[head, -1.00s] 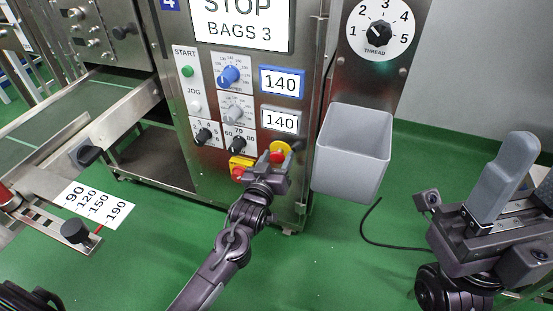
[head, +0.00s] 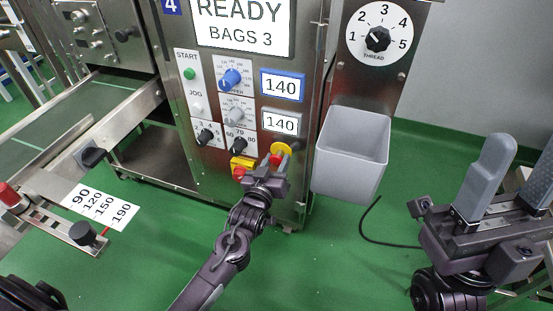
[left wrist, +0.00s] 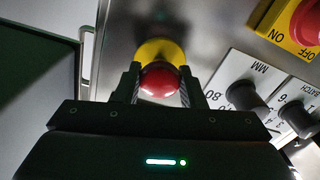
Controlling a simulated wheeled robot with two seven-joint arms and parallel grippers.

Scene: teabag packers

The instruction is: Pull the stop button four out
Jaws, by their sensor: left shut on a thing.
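The stop button of machine four is a red mushroom head on a yellow round base (head: 283,149), low on the steel front panel. My left gripper (head: 276,163) is shut on the red stop button head, which sits between its two fingers in the left wrist view (left wrist: 160,82). The yellow collar shows behind the head. The display (head: 240,25) above, beside a blue "4" tag, reads READY, BAGS 3. My right gripper (head: 518,170) is at the right, fingers apart and empty, away from the panel.
A red on/off switch on a yellow plate (head: 243,163) is just left of the stop button. Several knobs and a green start button (head: 190,73) sit above. A grey bin (head: 352,150) hangs to the right. Green floor is clear below.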

